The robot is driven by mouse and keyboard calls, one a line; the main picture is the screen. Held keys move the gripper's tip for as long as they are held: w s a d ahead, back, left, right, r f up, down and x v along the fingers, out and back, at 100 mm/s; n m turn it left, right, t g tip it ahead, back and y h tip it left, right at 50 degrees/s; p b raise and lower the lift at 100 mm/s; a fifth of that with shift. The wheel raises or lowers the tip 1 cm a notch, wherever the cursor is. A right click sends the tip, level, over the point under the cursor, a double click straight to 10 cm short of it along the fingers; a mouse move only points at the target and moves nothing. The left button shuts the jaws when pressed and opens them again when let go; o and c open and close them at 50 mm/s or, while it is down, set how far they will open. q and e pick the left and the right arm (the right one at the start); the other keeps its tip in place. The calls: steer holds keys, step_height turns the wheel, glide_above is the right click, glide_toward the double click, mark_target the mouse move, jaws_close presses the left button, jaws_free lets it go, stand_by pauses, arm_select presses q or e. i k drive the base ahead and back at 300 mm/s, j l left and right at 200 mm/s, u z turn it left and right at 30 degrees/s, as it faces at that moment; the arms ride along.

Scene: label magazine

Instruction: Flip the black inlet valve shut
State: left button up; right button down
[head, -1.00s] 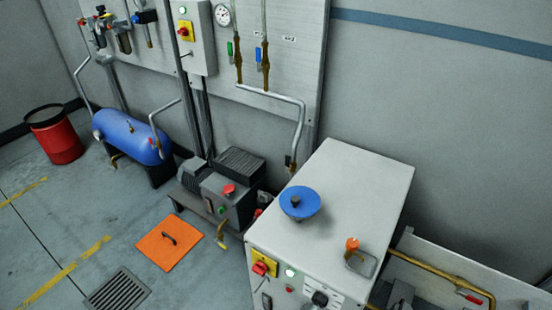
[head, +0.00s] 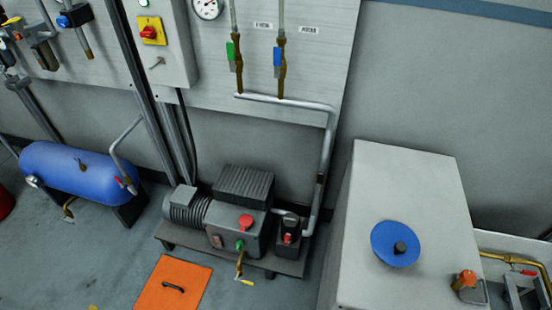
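I cannot pick out a black valve handle for certain. A grey pipe (head: 328,140) runs from the wall panel down to the dark pump (head: 228,215) on its low stand. A dark brownish fitting (head: 320,180) sits on the pipe's lower run; its lever position is too small to tell. A small black unit with a red part (head: 289,236) stands at the pump's right end, by the pipe's foot. On the panel, two brass valves have a green handle (head: 230,51) and a blue handle (head: 277,57), both upright along their pipes. Neither of my grippers is in view.
A light grey cabinet (head: 400,190) with a blue disc (head: 395,244) on top stands at right, close to the pump. A blue tank (head: 75,172) is at left. An orange plate (head: 174,284) lies on the floor before the pump. Floor between tank and plate is mostly clear.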

mark_target(320, 176)
steer(key=i+j, duration=0.15)
steer(key=j, duration=0.2)
steer(key=i+j+z, duration=0.1)
steer(key=j, duration=0.25)
steer(key=i+j, duration=0.15)
steer(key=j, duration=0.2)
steer(key=i+j+z, duration=0.15)
steer(key=j, duration=0.2)
